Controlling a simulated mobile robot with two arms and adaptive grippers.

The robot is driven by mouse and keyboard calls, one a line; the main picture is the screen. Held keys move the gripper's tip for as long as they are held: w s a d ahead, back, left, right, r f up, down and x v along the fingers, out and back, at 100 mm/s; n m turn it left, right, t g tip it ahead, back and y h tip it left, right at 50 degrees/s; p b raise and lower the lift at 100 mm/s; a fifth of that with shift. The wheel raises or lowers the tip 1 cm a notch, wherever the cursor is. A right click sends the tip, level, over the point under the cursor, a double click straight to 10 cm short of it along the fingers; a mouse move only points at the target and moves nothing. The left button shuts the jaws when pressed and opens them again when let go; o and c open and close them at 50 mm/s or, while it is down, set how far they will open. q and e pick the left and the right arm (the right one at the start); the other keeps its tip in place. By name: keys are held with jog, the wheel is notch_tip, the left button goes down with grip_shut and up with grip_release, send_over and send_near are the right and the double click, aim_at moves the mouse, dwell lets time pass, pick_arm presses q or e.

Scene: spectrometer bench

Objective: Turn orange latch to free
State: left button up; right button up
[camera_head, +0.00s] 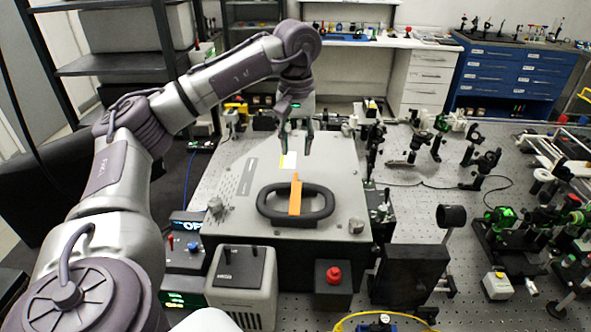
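The orange latch (296,197) is a narrow bar that crosses the black oval handle (268,207) on top of the grey instrument lid (338,178). It points roughly away from me. My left gripper (296,152) hangs fingers-down beyond the latch, over the far part of the lid. Its two fingers are apart with nothing between them, and it does not touch the latch. I cannot tell its exact height above the lid. My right gripper is not in view.
A red button box (333,284) and a grey box (242,284) stand before the instrument. A dark knob (219,208) sits on the lid's left and a grey knob (356,226) on its right. Optical mounts (484,163) crowd the perforated bench (440,188) to the right.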

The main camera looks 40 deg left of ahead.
aim_at(295, 174)
pick_arm(q)
jog(key=f, duration=0.2)
jog(key=f+p, duration=0.1)
jog(key=f, duration=0.3)
jog(key=shift+a+f, duration=0.15)
jog(key=shift+a, duration=0.1)
jog(key=shift+f+p, duration=0.3)
jog(key=shift+f, duration=0.45)
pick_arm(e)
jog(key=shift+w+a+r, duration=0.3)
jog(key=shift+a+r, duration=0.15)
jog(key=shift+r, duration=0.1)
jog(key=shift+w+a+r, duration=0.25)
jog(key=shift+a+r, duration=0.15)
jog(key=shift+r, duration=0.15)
pick_arm(q)
jog(key=c, duration=0.6)
grip_shut()
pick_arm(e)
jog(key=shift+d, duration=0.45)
